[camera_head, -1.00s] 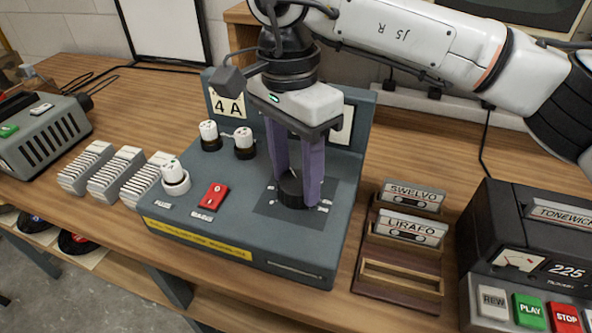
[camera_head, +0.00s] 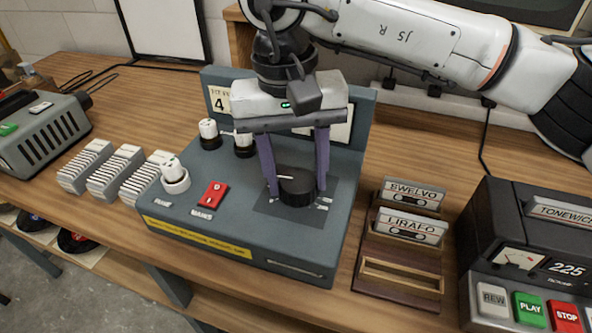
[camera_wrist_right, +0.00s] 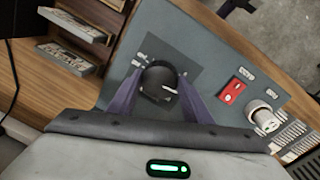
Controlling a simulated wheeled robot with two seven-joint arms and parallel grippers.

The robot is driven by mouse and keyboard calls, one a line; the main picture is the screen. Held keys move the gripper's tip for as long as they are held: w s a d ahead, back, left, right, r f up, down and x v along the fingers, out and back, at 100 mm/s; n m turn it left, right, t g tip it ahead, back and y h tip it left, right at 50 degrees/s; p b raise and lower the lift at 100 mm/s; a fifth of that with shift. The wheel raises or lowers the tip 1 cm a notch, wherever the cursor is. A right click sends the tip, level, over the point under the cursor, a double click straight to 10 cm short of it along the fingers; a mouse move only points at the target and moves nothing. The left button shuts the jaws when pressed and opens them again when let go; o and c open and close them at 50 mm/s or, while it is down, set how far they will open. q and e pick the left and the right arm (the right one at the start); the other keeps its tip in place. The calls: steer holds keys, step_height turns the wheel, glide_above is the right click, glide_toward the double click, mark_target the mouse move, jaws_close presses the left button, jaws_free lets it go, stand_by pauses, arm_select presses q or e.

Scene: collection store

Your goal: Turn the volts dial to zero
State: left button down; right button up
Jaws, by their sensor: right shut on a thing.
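The black round dial (camera_head: 297,187) sits on a dark square plate on the grey tester box (camera_head: 215,258). A pale pointer line runs across its top, pointing toward the left in the head view. My right gripper (camera_head: 295,185) reaches down from above with its purple fingers on either side of the dial, shut on it. The right wrist view also shows the dial (camera_wrist_right: 158,90) between the fingers, its pale line pointing right and slightly down. The marks around the dial are too small to read. My left gripper is not in view.
On the box are a red rocker switch (camera_head: 209,197), a white fuse-like knob (camera_head: 174,177) and two black-and-white posts (camera_head: 209,134). A wooden cassette rack (camera_head: 398,272) and a tape player (camera_head: 535,260) stand to the right. White slotted stacks (camera_head: 84,167) stand left.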

mark_target(294, 184)
steer(key=n, duration=0.6)
steer(key=shift+d+t, duration=0.1)
steer(key=shift+t, duration=0.2)
steer(key=shift+n, duration=0.4)
steer(key=o, duration=1.1)
steer(key=shift+c, duration=0.2)
steer(key=shift+r, duration=0.1)
step_height(294, 184, up, 10)
steer(key=shift+s+a, duration=0.25)
steer(key=shift+s, duration=0.05)
